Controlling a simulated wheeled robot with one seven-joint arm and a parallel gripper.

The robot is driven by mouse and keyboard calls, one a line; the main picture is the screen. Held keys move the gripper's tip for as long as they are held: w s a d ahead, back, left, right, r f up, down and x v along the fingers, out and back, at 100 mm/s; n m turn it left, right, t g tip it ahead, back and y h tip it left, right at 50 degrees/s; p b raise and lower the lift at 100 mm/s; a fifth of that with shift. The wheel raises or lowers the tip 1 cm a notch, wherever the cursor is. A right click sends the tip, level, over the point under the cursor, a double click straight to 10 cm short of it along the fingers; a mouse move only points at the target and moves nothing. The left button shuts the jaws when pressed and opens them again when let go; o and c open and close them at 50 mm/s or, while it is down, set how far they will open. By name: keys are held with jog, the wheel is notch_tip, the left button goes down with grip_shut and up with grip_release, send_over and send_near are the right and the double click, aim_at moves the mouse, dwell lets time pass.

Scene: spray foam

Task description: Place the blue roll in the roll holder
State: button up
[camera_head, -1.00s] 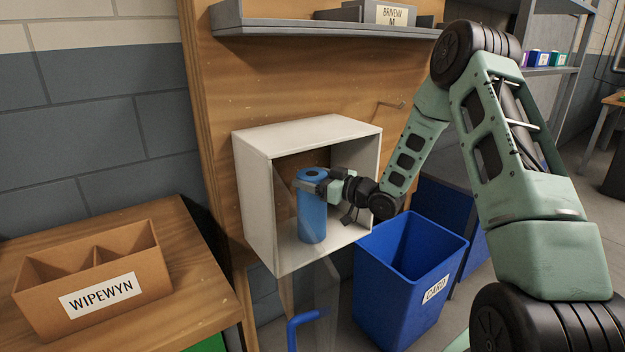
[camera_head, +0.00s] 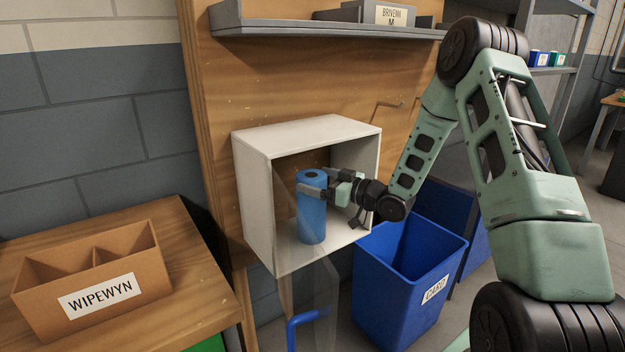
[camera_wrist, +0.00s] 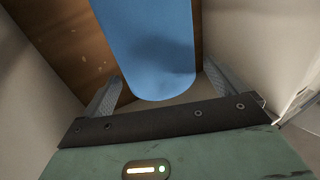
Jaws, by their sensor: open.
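The blue roll (camera_head: 312,215) stands upright inside the white open-fronted box (camera_head: 256,205), the roll holder, fixed to the wooden panel. My gripper (camera_head: 332,188) is at the box's open front, on the right side of the roll near its upper part. In the wrist view the blue roll (camera_wrist: 150,45) fills the upper middle, with a finger (camera_wrist: 226,82) on its right and another (camera_wrist: 106,96) on its left. The jaws are open, with a gap showing by the right finger. Whether the left finger touches the roll I cannot tell.
A grey shelf (camera_head: 290,26) is above the box. A blue bin (camera_head: 405,285) stands below right. A brown WIPEWYN carton (camera_head: 140,250) sits on the wooden table (camera_head: 180,300) at left. A clear panel with a blue handle (camera_head: 300,318) hangs below the box.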

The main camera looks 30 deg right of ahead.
jog(key=v, duration=0.9)
jog(key=shift+s, duration=0.35)
jog(key=shift+d, duration=0.15)
